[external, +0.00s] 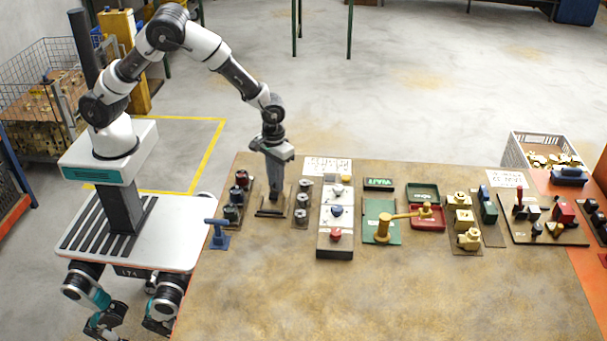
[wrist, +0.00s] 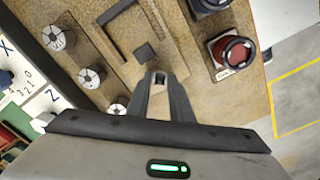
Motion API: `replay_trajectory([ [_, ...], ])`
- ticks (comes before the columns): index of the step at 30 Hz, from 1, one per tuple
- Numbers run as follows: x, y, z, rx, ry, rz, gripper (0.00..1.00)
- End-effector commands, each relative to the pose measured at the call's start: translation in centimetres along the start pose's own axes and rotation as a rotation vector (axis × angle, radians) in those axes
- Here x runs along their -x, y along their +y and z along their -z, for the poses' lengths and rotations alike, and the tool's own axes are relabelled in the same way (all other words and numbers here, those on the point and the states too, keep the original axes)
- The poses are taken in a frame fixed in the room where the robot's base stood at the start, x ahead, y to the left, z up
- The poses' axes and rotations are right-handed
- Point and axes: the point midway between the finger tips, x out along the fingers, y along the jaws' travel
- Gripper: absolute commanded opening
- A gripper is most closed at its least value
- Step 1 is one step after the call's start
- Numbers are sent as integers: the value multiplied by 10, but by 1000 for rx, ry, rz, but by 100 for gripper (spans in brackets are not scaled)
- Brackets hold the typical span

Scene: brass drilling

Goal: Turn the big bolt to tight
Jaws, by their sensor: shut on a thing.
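My gripper (wrist: 158,78) points down over a brown board (external: 262,213) near the table's left end. Its fingers are close together, shut on a small grey piece between the tips. This appears to be the big bolt, but the fingers hide most of it, so its head and how far it is turned cannot be seen. The board also shows in the wrist view (wrist: 172,45), with a dark angled bar (wrist: 118,12) and a small dark square (wrist: 145,53) on it, just beyond the fingertips.
Three round slotted metal pieces (wrist: 60,38) stand in a row beside the board. Red and dark knobs (external: 239,182) stand on its other side. A white panel with buttons (external: 336,210) and a brass lever (external: 400,215) lie to the right. The table front is clear.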

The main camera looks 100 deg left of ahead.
Motion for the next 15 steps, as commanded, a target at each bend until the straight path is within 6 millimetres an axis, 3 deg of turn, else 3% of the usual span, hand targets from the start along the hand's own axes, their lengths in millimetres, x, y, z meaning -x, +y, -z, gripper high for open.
replay_trajectory([
  [15, 0, 0, 0, -153, 0, -1, 0],
])
